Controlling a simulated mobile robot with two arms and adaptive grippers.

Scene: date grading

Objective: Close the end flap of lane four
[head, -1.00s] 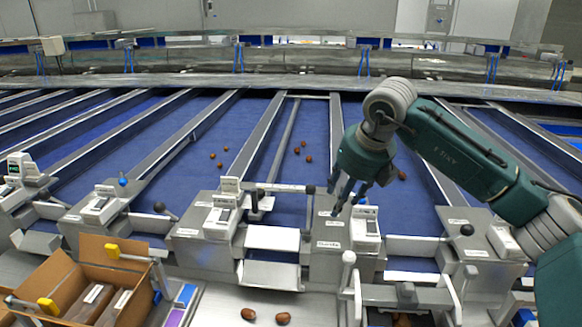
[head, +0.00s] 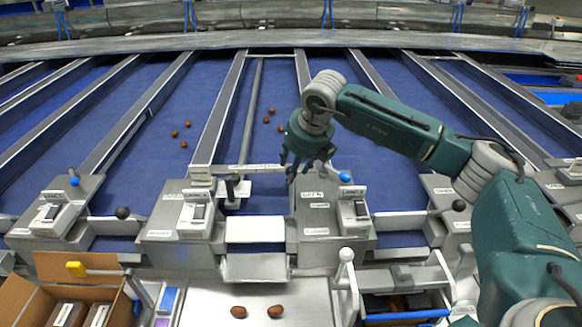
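The centre lane ends in a white flap panel (head: 255,230) between two grey control boxes, with a sloped metal chute (head: 255,267) below it. A horizontal bar (head: 250,168) and a black-topped lever (head: 235,180) stand at that lane's end. I cannot read which lane is number four. My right gripper (head: 307,168) hangs fingers down above the back of the box on the right of the centre lane, at the lane's right edge. Its fingers look apart with nothing between them. Contact with the box or bar cannot be told. My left gripper is out of view.
Dates (head: 180,134) lie on the blue lanes. Two dates (head: 256,311) lie on the metal table below the chute. A cardboard box (head: 75,265) stands at lower left, and a bin with a blue rim (head: 405,317) at lower right. A white-knobbed post (head: 346,255) rises beside it.

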